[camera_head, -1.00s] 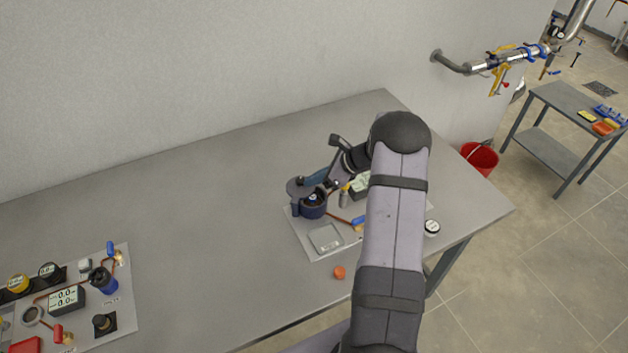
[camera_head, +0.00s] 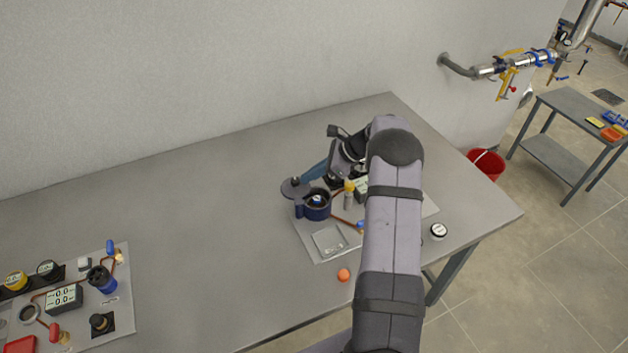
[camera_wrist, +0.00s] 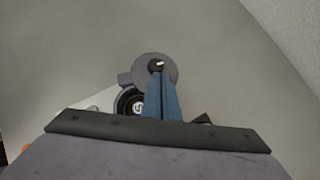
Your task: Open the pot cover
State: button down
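The blue pot (camera_head: 316,211) stands on the light board on the table, with its dark inside showing. It also shows in the wrist view (camera_wrist: 121,104), partly behind my fingers. The dark grey round pot cover (camera_head: 290,189) is at the pot's upper left, off much of its mouth; it shows in the wrist view (camera_wrist: 172,77). My gripper (camera_wrist: 157,72) has its blue fingers brought together at the cover's small knob and appears shut on it. In the head view my gripper (camera_head: 300,181) reaches in from the right. I cannot tell whether the cover still touches the rim.
The board carries a clear square dish (camera_head: 329,241), a yellow-topped bottle (camera_head: 349,194) and copper tubing. An orange ball-like item (camera_head: 343,275) and a white-topped jar (camera_head: 438,231) sit near the front edge. Another equipment board (camera_head: 122,315) lies at left. The table middle is clear.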

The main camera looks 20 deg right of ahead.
jog(key=shift+w+a+f+n+g+y+b, duration=0.15)
jog(key=shift+w+a+n+g+y+b, duration=0.4)
jog(key=shift+n, duration=0.35)
jog(key=shift+w+a+n+g+b, duration=0.25)
jog(key=shift+n+g+b, duration=0.15)
jog(key=shift+n+g, duration=0.25)
jog(key=shift+w+a+b, duration=0.2)
jog(key=shift+w+a, duration=0.1)
jog(key=shift+a, duration=0.3)
jog(key=shift+w+a+b, duration=0.15)
jog(key=shift+w+a, duration=0.1)
jog(key=shift+a, duration=0.3)
jog(key=shift+r, duration=0.2)
jog(key=b+v, duration=0.2)
jog(key=v, duration=0.3)
jog(key=shift+v, duration=1.1)
jog(key=shift+s, duration=0.1)
